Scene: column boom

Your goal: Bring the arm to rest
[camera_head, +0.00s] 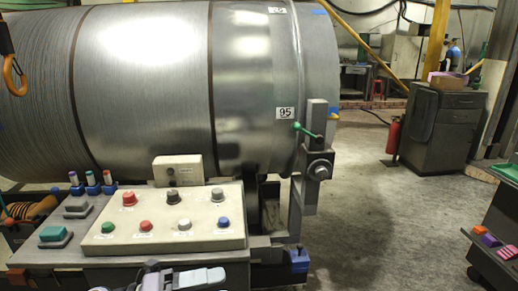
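A grey upright post (317,150) stands in front of the right end of a big metal drum. A short lever with a green tip (307,130) sticks out from it to the left, tilted slightly. A round grey pivot (320,170) sits lower on the post. At the bottom edge, left of the middle, a grey and black part of my own arm, which I take for my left gripper (180,280), shows in front of the control bench. It is cut off by the frame, and its fingers cannot be made out. My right gripper is not in view.
The drum (150,80) fills the upper left. A control panel (165,218) with several coloured knobs lies on the bench before it. An orange hook (14,75) hangs at the left. A dark cabinet (437,130) and a red extinguisher (394,136) stand right. Floor (390,220) is clear.

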